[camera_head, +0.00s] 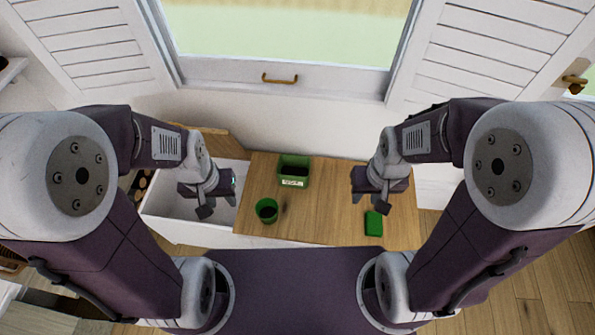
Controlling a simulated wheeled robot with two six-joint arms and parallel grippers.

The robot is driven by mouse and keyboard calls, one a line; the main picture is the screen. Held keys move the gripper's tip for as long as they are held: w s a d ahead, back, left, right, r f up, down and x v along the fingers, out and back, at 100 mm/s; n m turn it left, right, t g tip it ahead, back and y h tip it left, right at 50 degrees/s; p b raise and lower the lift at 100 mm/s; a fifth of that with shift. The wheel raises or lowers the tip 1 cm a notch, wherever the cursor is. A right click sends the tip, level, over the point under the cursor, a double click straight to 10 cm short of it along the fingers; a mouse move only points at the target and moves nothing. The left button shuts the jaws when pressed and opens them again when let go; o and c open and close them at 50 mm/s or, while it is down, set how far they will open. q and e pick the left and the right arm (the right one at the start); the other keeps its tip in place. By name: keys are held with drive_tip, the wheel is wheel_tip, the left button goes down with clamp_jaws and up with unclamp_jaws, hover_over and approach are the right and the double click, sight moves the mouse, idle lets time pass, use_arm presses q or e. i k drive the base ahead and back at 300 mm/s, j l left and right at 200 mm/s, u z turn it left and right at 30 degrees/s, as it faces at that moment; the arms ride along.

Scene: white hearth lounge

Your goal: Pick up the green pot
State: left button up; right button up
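A round green pot (267,210), open at the top with a dark inside, stands upright on the wooden tabletop (330,215). A square green container (294,170) with a white label stands behind it and a little to the right. My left gripper (220,197) hangs over the white bin to the left of the round pot, apart from it, with its fingers spread and nothing between them. My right gripper (367,194) is over the right part of the tabletop, also with its fingers apart and empty. It is clear of both green vessels.
A small flat green block (373,223) lies on the tabletop just below my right gripper. An open white bin (180,228) adjoins the tabletop on the left. A white wall and window stand behind. The middle of the tabletop is clear.

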sight(267, 209)
drive_tip(key=j, duration=0.5)
drive_tip(key=i+j+u, duration=0.1)
drive_tip(key=j, duration=0.4)
drive_tip(key=i+j, duration=0.1)
drive_tip(key=j, duration=0.45)
drive_tip(key=k+u, duration=0.05)
